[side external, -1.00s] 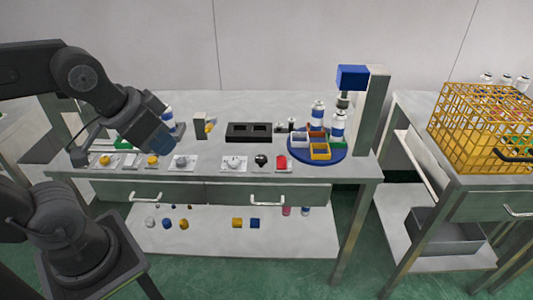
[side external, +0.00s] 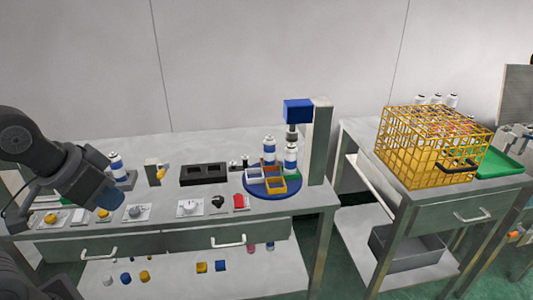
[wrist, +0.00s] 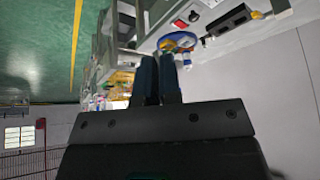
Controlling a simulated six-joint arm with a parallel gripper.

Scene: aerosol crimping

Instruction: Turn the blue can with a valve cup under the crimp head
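A blue turntable (side external: 272,192) stands at the right of the bench, below the blue crimp head (side external: 298,111) on its grey column. It carries two white cans with blue bands: one (side external: 290,158) at the right, beneath the crimp head, and one (side external: 268,151) at the back left. Valve cups on them are too small to tell. Another blue-banded can (side external: 116,163) stands at the bench's left. My gripper (side external: 117,203) hangs over the left front of the bench, far from the turntable. In the wrist view its two fingers (wrist: 158,75) are side by side, with nothing seen between them.
Small open boxes (side external: 276,186) sit on the turntable. A black two-well block (side external: 204,174), a red part (side external: 240,202) and several small parts on white plates line the bench. A yellow wire crate (side external: 432,150) is on the right table. Bare bench lies along the back.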

